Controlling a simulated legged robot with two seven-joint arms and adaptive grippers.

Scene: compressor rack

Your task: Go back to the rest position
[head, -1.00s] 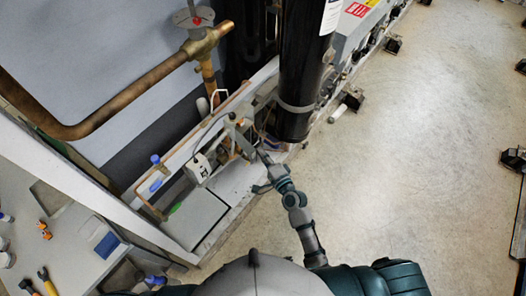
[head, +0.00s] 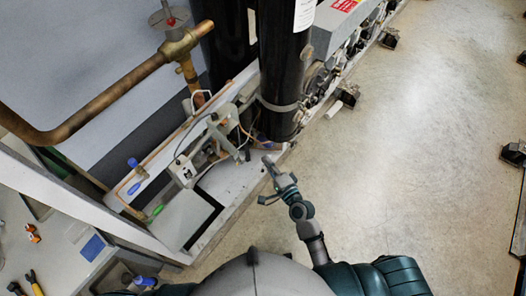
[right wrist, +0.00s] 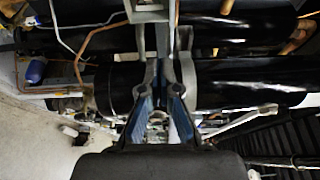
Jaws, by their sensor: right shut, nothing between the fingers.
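My right gripper (head: 268,161) is in the head view, just off the front edge of the compressor rack (head: 240,180), below the black cylinder (head: 285,75). Its fingers are shut with nothing between them, and they point up toward the rack. The right wrist view shows the same gripper (right wrist: 160,65) from behind, with black pipes and copper lines beyond its fingers. My left gripper is not in view.
A white box with wires (head: 184,171) and a grey panel (head: 180,222) beside a dark opening (head: 207,222) are on the rack. A workbench (head: 40,255) with tools is at lower left.

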